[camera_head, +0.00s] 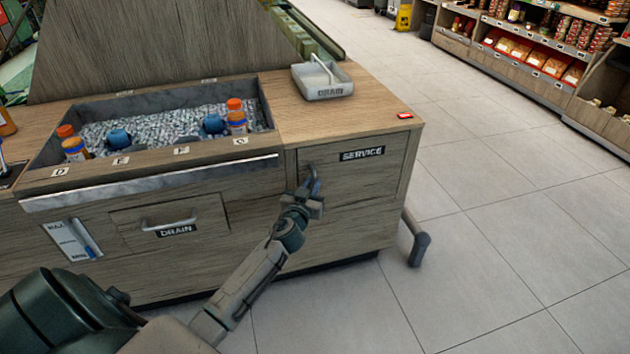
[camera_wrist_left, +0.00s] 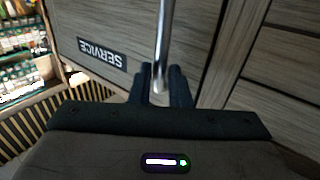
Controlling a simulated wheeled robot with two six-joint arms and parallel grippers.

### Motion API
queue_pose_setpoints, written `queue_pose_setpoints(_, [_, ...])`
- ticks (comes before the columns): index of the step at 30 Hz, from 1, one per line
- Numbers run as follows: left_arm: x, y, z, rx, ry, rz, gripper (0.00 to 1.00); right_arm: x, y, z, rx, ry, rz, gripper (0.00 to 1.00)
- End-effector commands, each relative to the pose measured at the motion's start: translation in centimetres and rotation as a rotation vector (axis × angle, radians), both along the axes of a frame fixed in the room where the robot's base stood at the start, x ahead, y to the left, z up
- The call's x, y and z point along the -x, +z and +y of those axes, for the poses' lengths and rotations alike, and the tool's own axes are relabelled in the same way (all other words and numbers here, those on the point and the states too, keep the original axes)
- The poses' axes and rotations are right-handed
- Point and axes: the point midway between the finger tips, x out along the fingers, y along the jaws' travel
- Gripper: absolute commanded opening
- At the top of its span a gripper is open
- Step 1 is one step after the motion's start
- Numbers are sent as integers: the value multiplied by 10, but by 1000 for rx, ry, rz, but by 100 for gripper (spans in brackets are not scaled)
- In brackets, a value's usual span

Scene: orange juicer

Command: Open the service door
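The service door (camera_head: 372,178) is a wooden panel on the front right of the counter, with a black SERVICE label (camera_head: 362,154). It looks flush with the front. The label shows upside down in the left wrist view (camera_wrist_left: 101,54). The door's shiny metal handle (camera_wrist_left: 165,30) runs down between the fingers of my left gripper (camera_wrist_left: 161,88). The fingers sit close on both sides of the bar and appear shut on it. In the head view my left gripper (camera_head: 311,186) is at the door's left side and hides most of the handle. My right gripper is not in view.
Left of the door is a DRAIN drawer (camera_head: 170,222). Above it, a basin (camera_head: 165,100) holds ice and bottles. A grey drain tray (camera_head: 322,80) stands on the countertop. A dark lever-like part (camera_head: 417,245) sticks out low at the counter's right. The tiled floor to the right is clear.

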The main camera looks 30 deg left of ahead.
Motion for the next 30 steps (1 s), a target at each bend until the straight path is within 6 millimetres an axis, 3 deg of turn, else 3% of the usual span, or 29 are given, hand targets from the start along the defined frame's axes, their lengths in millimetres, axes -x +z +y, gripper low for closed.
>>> queue_pose_setpoints(6, [-20, 0, 6, 0, 0, 0, 16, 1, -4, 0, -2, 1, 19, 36])
queue_pose_setpoints(16, [-23, -1, 7, 0, 0, 1, 16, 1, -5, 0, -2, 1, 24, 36])
queue_pose_setpoints(19, [-23, -1, 7, 0, 0, 1, 0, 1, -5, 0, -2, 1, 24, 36])
queue_pose_setpoints(30, [-22, -1, 5, 1, 6, 0, 0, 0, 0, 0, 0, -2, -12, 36])
